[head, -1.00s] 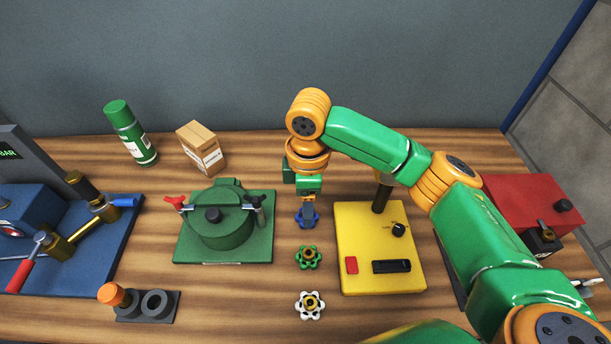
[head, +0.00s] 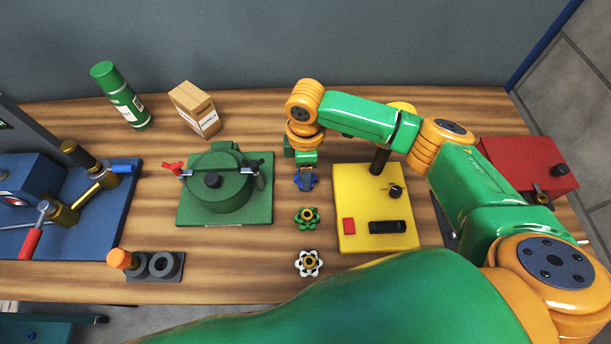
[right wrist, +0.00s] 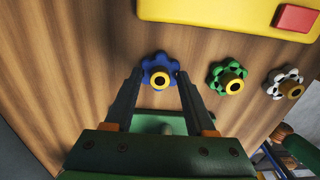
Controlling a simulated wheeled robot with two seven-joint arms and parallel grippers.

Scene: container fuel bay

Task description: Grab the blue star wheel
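The blue star wheel (head: 305,181) lies on the wooden bench between the green round fixture and the yellow box. In the right wrist view the blue star wheel (right wrist: 159,71) shows a yellow-ringed hub. My right gripper (head: 306,178) reaches down over it from above. In that wrist view the fingers of my right gripper (right wrist: 159,76) stand apart, one on each side of the wheel. Firm contact cannot be made out, and the fingers look open around it. My left gripper does not show.
A green star wheel (head: 307,218) and a white one (head: 309,263) sit nearer the front edge. The yellow box (head: 372,232) stands close on the right, the green round fixture (head: 216,184) on the left. A grey holder (head: 165,265) is front left.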

